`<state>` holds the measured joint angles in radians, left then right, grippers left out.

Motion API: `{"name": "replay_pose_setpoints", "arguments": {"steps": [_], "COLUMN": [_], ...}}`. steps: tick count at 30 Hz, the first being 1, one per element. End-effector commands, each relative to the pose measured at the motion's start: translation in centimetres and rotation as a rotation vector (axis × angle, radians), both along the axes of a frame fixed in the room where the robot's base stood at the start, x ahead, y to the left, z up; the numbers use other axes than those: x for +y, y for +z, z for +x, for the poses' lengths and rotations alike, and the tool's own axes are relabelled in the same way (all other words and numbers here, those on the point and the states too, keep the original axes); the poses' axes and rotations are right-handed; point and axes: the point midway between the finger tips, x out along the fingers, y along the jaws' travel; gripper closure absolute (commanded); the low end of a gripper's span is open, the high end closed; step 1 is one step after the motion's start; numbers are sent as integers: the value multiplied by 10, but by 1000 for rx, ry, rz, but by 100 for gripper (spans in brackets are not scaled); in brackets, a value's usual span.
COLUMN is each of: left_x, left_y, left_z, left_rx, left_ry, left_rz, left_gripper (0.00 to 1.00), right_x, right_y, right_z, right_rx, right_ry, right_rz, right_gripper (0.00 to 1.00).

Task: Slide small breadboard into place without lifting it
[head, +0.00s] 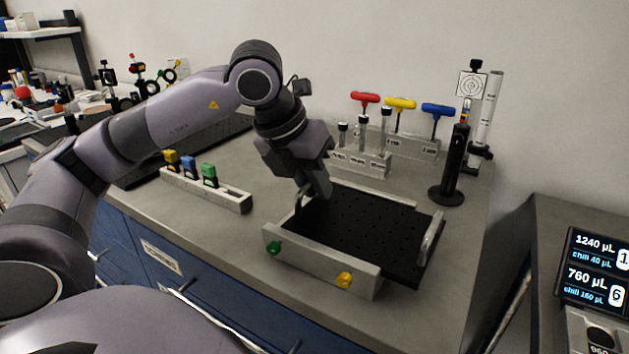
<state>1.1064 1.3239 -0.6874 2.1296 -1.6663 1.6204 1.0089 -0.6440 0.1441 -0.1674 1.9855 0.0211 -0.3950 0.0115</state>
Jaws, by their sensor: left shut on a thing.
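The small breadboard (368,232) is a black perforated plate lying flat on the grey bench, with a metal handle at its left edge and another handle (431,233) at its right edge. A metal front rail (318,271) with a green knob (274,248) and a yellow knob (344,280) stands along its near side. A thin light strip (375,194) runs along its far side. My left gripper (313,194) points down at the board's left handle and is shut on it; its jaws partly hide the handle. My right gripper is not in view.
A rack of hex keys with red, yellow and blue handles (438,109) stands behind the board. A black post (455,160) stands at the back right. A rail with yellow, blue and green blocks (209,175) lies to the left. The bench's right edge is close to the board.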

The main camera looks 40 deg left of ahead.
Motion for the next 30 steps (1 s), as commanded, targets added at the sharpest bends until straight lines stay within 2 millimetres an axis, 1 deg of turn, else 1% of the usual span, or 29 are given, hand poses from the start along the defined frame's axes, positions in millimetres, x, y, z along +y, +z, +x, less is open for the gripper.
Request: {"name": "replay_pose_setpoints", "arguments": {"steps": [13,30], "left_x": [2,21], "left_y": [2,0], "left_z": [1,-3], "left_rx": [-9,-4], "left_ry": [6,4], "left_rz": [-2,1], "left_gripper": [100,100], "right_x": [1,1], "right_y": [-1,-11], "right_z": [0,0], "right_rx": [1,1], "right_ry": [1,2], "right_rz": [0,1], "right_gripper": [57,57]}}
